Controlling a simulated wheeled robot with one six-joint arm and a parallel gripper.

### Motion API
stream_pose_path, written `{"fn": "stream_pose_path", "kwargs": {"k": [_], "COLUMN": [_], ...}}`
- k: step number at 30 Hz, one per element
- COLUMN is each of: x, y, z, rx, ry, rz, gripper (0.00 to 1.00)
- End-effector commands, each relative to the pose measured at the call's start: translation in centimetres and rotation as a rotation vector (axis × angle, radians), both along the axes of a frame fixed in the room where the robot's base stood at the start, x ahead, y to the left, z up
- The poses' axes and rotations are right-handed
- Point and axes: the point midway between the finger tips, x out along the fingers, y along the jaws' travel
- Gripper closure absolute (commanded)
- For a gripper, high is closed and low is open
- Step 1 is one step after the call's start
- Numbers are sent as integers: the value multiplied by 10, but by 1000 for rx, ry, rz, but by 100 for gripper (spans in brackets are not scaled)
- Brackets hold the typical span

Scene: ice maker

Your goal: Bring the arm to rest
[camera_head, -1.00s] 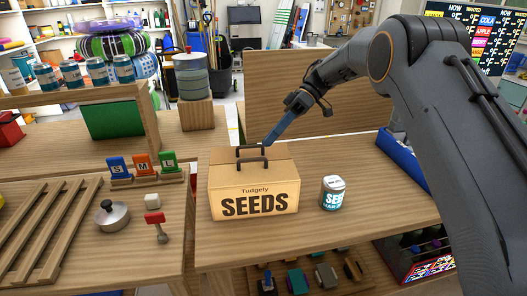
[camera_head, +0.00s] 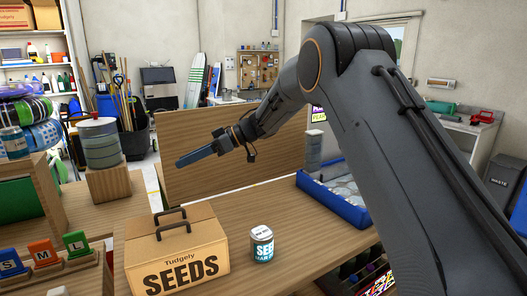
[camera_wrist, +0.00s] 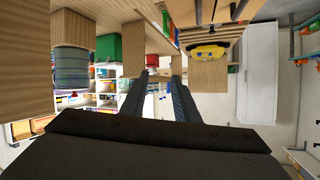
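My arm stretches from the right of the head view over the wooden counter (camera_head: 300,225). My gripper (camera_head: 180,162) is up in the air, pointing left, above and behind the seeds box. It holds nothing. In the wrist view, the two dark fingers of my gripper (camera_wrist: 160,75) stand apart with a clear gap between them. The cardboard seeds box (camera_head: 180,245) with two dark handles stands upright on the counter, apart from my gripper.
A wooden panel (camera_head: 225,190) stands behind the counter. A blue tray (camera_head: 335,198) lies on the counter's right side. S, M and L markers (camera_head: 45,253) stand at the left. A grey-green barrel (camera_head: 100,145) sits on a wooden block. Counter between panel and box is clear.

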Motion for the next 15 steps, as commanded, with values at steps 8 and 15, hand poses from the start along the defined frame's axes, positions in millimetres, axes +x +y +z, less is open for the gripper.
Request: {"fn": "stream_pose_path", "kwargs": {"k": [8,15], "x": [93,69], "y": [-120,-274], "z": [35,-13], "rx": [39,-237], "ry": [-201,-150], "rz": [-732,-1195], "gripper": [72,72]}}
